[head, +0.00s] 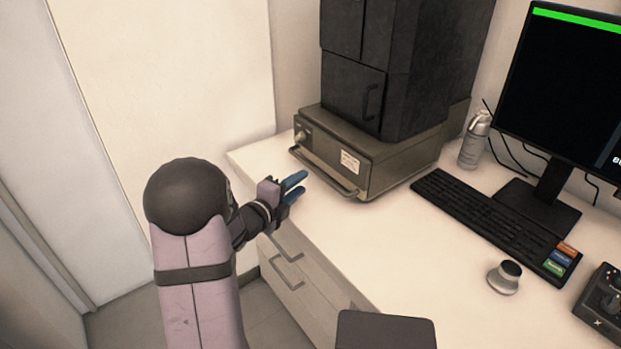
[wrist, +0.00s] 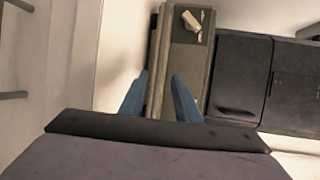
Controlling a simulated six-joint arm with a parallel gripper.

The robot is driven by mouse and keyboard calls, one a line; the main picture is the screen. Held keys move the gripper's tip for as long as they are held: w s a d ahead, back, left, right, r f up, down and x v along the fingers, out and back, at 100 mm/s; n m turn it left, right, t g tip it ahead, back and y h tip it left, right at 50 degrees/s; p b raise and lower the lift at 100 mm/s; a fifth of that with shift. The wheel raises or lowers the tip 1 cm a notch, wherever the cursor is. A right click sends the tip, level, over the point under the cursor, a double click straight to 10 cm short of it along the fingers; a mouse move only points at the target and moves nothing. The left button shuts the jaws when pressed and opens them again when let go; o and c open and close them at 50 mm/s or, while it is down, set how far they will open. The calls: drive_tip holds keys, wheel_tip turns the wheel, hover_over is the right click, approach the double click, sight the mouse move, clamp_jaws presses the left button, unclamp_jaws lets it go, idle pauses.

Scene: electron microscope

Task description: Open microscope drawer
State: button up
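The microscope's low brown base unit (head: 350,150) sits on the white desk, with a knob and a white label on its front. A long bar handle (head: 325,176) runs along the lower front of this drawer unit. My gripper (head: 302,182) has blue fingers and is in front of the unit, close to the handle. In the wrist view the fingers of my gripper (wrist: 160,76) are spread with a gap between them. The base unit (wrist: 182,50) shows beyond them, with its front edge lined up with the gap. I see no clear contact with the handle.
The dark microscope cabinet (head: 385,65) stands on the base unit. A spray can (head: 474,140), a keyboard (head: 490,222), a monitor (head: 565,85) and a small knob device (head: 505,277) are to the right. Desk drawers with handles (head: 287,275) are below. The desk front is clear.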

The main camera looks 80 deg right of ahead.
sight(314, 172)
drive_tip(key=shift+p+x, duration=0.3)
drive_tip(key=shift+x, duration=3.25)
clamp_jaws()
